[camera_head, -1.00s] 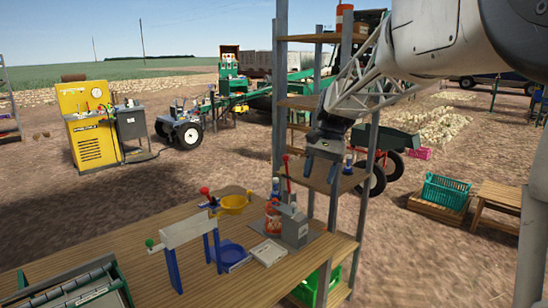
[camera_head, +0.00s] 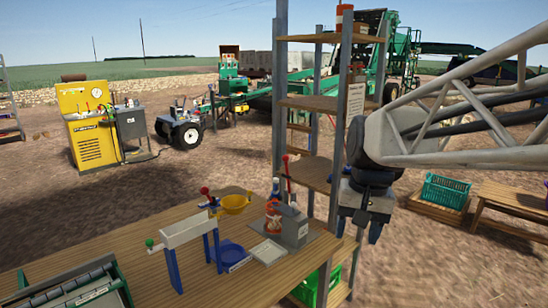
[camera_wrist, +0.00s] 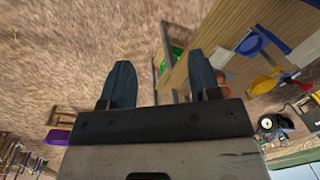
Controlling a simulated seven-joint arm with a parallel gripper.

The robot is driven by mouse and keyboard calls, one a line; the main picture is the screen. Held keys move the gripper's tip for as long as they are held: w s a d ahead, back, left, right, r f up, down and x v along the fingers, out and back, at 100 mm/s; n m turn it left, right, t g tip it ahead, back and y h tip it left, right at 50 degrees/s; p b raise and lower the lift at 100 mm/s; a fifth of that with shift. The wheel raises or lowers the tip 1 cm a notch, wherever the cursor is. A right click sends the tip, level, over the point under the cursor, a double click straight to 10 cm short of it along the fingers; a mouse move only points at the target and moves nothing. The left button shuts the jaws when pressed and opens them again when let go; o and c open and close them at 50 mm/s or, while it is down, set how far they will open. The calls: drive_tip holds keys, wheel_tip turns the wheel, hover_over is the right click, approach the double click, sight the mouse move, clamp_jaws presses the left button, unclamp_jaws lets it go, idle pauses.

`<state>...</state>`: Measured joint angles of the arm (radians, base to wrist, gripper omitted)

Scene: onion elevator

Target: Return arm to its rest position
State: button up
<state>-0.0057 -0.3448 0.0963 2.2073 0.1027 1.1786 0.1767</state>
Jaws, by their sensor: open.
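My gripper (camera_head: 358,226) hangs at the right of the shelf posts in the head view, beside the workbench's right end, with its fingers pointing down. My arm reaches in from the right edge of the head view.
Tall shelf posts (camera_head: 281,100) stand close to my gripper. A green crate (camera_head: 445,191) sits on a pallet at the right.

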drive_tip(key=s+d+f+n+t, duration=0.1)
drive_tip(key=s+f, duration=0.2)
drive_tip(key=s, duration=0.4)
drive_tip(key=s+d+f+n+t+h, duration=0.1)
drive_tip(key=s+f, duration=0.3)
drive_tip(key=s, duration=0.4)
drive_tip(key=shift+d+f+t, duration=0.15)
drive_tip(key=shift+f+t, duration=0.1)
drive_tip(key=shift+t, duration=0.05)
